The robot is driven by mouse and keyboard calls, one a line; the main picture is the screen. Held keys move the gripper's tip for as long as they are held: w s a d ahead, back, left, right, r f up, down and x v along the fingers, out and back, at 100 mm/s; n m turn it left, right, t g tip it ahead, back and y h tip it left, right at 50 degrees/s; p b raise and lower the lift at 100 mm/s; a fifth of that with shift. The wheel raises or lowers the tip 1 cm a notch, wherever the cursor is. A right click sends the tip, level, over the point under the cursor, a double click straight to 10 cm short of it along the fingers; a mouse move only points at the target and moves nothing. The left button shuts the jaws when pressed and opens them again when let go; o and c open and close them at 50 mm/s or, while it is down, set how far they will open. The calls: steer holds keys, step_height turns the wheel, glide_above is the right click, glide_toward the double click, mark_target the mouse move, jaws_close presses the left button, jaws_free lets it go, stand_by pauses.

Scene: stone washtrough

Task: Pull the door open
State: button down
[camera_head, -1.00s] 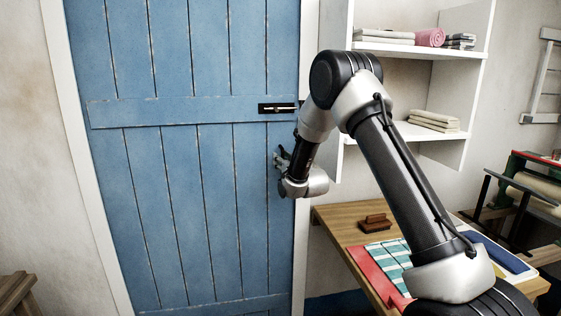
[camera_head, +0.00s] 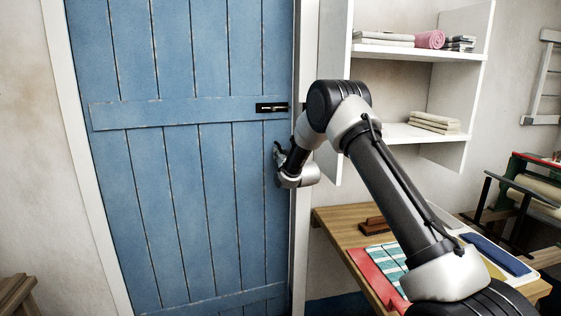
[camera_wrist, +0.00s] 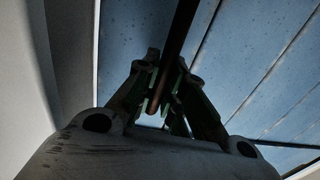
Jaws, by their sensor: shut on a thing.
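The blue plank door (camera_head: 180,180) stands slightly ajar, with a narrow gap along its right edge beside the white frame. A black bolt (camera_head: 271,107) is mounted on its upper cross board near that edge. My gripper (camera_head: 279,154) is at the door's right edge, below the bolt. In the wrist view my gripper (camera_wrist: 166,100) is shut on a dark bar-shaped handle (camera_wrist: 182,40), which runs up between the fingers in front of the blue planks (camera_wrist: 255,60). In the head view the handle is mostly hidden by my gripper.
White shelves (camera_head: 420,133) with folded cloths hang right of the door. Below them is a wooden table (camera_head: 335,217) with a brown block (camera_head: 374,225) and cloths. A wooden stool (camera_head: 15,295) stands at the lower left. A roller machine (camera_head: 525,195) is at the right.

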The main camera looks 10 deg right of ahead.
mark_target(272, 126)
steer(key=w+a, duration=0.1)
steer(key=w, duration=0.8)
steer(key=shift+w, duration=0.25)
steer(key=shift+a+f, duration=0.1)
steer(key=c, duration=1.5)
jaws_free()
steer(key=shift+a, duration=0.15)
steer(key=shift+d, duration=0.25)
step_height(272, 126, up, 10)
steer(key=shift+a+r, duration=0.1)
steer(key=shift+r, duration=0.05)
